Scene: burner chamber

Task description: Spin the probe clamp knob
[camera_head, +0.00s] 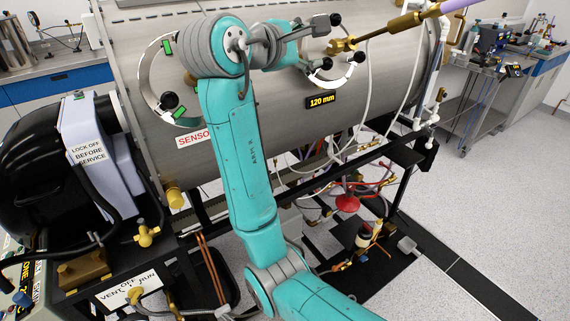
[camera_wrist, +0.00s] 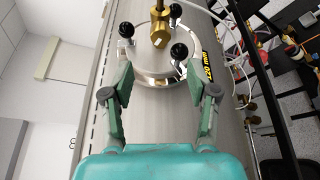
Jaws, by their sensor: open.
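A brass probe clamp (camera_head: 343,45) sits at the round port on the steel chamber, with a brass probe running up to the right. In the wrist view the brass clamp (camera_wrist: 159,25) stands beyond my fingers; its brass end, perhaps the knob, points towards me. Black ball handles (camera_head: 326,63) stand around the port's metal ring (camera_wrist: 165,77); a black handle (camera_wrist: 179,51) also shows in the wrist view. My gripper (camera_wrist: 161,80) is open and empty, its fingers apart on either side of the port, short of the clamp. In the head view my wrist partly hides the port's left side.
The chamber (camera_head: 280,105) carries a "120 mm" label (camera_head: 321,100) below the port. A second port ring (camera_head: 160,85) is at the left. Pale hoses (camera_head: 367,90) hang right of the clamp. Pipes and cables crowd the frame below. Open floor (camera_head: 480,210) lies at right.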

